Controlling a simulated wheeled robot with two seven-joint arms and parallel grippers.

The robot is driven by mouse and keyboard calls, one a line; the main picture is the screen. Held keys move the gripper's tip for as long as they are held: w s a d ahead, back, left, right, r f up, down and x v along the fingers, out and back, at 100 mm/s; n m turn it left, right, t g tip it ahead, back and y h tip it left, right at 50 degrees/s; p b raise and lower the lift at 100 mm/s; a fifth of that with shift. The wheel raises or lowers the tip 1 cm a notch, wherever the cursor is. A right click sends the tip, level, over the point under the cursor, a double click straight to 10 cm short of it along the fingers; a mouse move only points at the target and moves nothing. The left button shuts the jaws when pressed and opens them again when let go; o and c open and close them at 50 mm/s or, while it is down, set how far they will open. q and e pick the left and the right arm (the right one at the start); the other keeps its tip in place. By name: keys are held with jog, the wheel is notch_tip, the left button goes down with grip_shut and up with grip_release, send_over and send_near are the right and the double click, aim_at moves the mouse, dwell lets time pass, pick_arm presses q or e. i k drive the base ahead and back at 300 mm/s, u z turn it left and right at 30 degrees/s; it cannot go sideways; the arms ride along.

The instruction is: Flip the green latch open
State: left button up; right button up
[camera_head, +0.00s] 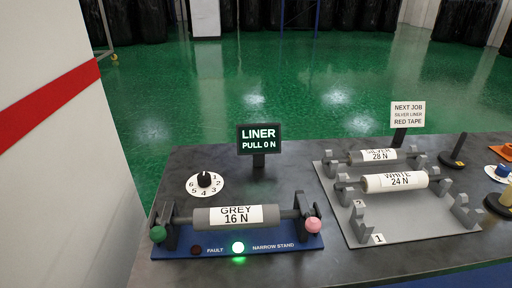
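The green latch shows as a green ball knob (158,233) at the left front end of the blue narrow stand (285,244). It sits beside the dark left upright; whether the latch is open or shut is not clear at this size. A grey roll (202,218) labelled "GREY 16 N" lies across the stand between two dark uprights. A pink ball knob (312,225) is at the right end. A lamp (238,247) glows green beside a dark fault lamp (196,250). Neither of my grippers is in view.
A numbered dial (204,180) and a "LINER PULL 0 N" display (259,134) stand behind the stand. To the right, a grey rack (410,220) holds silver (360,157) and white (408,182) rolls. A white wall with a red stripe (45,108) rises at left.

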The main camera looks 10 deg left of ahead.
aim_at(158, 235)
jog(key=u, duration=1.15)
jog(key=k, duration=0.65)
jog(key=z, duration=1.1)
